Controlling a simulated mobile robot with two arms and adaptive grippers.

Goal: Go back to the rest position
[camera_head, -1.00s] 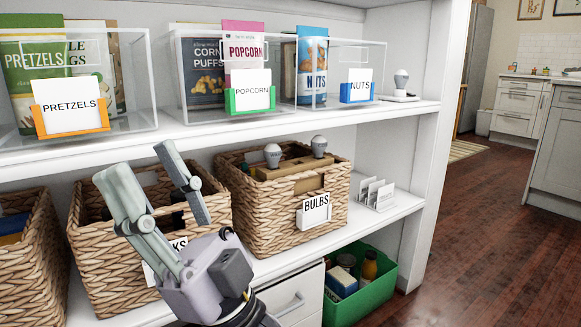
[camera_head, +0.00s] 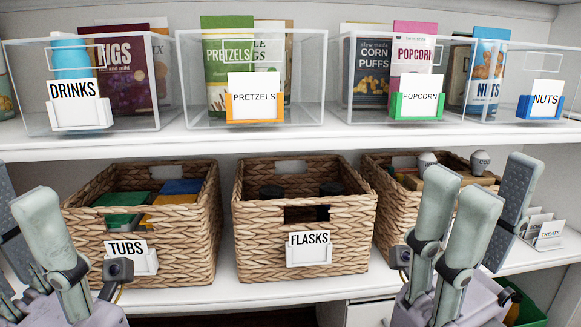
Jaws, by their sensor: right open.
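My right gripper (camera_head: 484,190) is in the lower right of the head view, in front of the lower shelf. Its fingers stand upright and apart, with nothing held between them. It covers part of the bulbs basket (camera_head: 376,186). My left gripper (camera_head: 24,218) is at the lower left, cut off by the picture edge. Its fingers also point up, in front of the left end of the lower shelf. No held object shows at it, but its opening is not clear.
The tubs basket (camera_head: 192,218) and flasks basket (camera_head: 345,215) stand on the lower shelf (camera_head: 255,290). Clear bins with drinks, pretzels, popcorn and nuts labels line the upper shelf (camera_head: 160,143). A treats sign holder (camera_head: 545,232) and green crate (camera_head: 527,308) are at right.

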